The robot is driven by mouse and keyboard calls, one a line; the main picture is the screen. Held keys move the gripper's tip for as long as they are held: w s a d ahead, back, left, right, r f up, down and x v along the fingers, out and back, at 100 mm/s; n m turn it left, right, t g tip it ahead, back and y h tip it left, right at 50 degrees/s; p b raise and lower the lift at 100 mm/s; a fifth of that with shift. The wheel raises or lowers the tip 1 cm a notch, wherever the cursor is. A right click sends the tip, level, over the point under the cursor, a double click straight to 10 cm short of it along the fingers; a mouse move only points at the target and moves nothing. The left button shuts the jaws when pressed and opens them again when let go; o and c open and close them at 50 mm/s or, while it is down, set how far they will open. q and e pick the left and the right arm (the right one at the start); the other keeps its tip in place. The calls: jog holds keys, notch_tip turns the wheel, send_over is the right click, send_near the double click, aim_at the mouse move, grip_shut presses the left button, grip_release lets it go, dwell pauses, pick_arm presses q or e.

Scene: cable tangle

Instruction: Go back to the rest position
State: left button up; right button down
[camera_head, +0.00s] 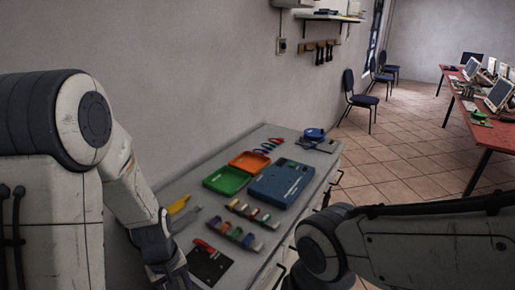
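My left arm comes in from the left and bends down over the near left end of the grey bench (266,141). Its wrist part runs out at the bottom edge, and no fingertips of the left gripper show. My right arm reaches in from the right edge to a dark joint at the bottom, right of the bench. The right gripper is out of the picture. No cable can be made out clearly.
On the bench are a green tray (226,181), an orange tray (249,161), a blue case (282,182), a blue round item (314,134), a black plate (209,263) and small coloured parts. Chairs (360,100) and a red table (490,128) stand farther back; tiled floor lies between.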

pick_arm(q)
jog(key=s+d+r+m, duration=1.3)
jog(key=d+r+m, duration=0.1)
jog(key=d+m, duration=0.1)
jog(key=shift+d, duration=0.65)
jog(key=shift+r, duration=0.1)
